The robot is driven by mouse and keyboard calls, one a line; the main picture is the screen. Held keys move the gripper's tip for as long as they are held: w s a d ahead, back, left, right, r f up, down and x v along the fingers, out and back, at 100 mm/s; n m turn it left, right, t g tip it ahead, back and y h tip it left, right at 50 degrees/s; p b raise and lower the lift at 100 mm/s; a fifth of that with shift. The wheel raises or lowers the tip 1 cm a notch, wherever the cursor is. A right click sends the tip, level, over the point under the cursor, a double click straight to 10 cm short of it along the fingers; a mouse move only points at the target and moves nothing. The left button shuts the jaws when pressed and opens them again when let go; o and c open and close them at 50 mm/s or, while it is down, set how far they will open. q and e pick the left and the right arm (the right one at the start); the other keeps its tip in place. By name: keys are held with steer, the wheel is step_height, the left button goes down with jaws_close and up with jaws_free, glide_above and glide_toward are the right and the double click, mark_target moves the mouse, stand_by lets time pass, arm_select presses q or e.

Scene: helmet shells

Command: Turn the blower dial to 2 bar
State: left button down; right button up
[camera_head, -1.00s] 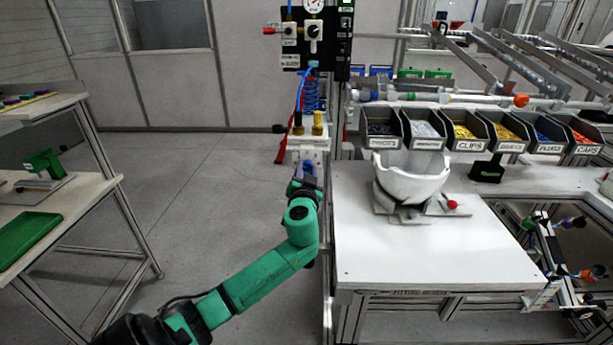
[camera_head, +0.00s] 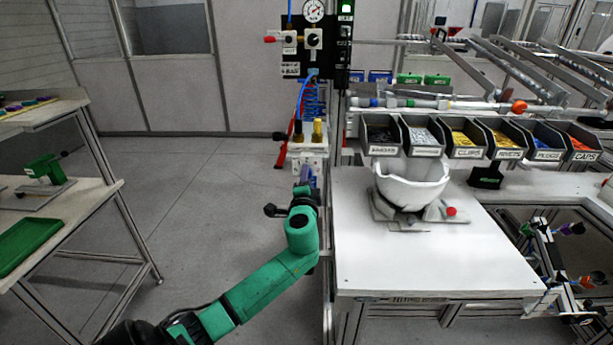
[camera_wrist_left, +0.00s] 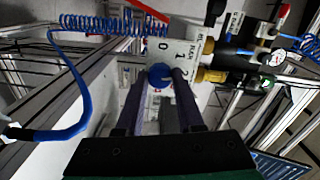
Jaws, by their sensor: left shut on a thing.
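The blower dial, a small round blue knob (camera_wrist_left: 160,75), sits on a white panel (camera_wrist_left: 181,50) in the left wrist view. The digits 0 and 1 show beside it; which mark it points to is too small to tell. My left gripper (camera_wrist_left: 162,84) is shut on the knob, one purple-grey finger on each side. In the head view my left gripper (camera_head: 305,176) reaches the white unit (camera_head: 311,157) below the black valve panel, and hides the knob there. My right gripper is in neither view.
Above hangs the black valve panel (camera_head: 291,55) with a pressure gauge (camera_head: 313,11) and a coiled blue hose (camera_head: 313,98). To the right a white table (camera_head: 420,255) bears a white helmet shell (camera_head: 411,187) under several part bins.

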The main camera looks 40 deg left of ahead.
arm_select(q)
steer(key=shift+m+p, duration=0.3)
steer(key=shift+m, duration=0.8)
steer(key=c, duration=0.5)
jaws_free()
steer(key=b+v, duration=0.3)
steer(key=v, duration=1.1)
steer(key=shift+s+d, duration=0.2)
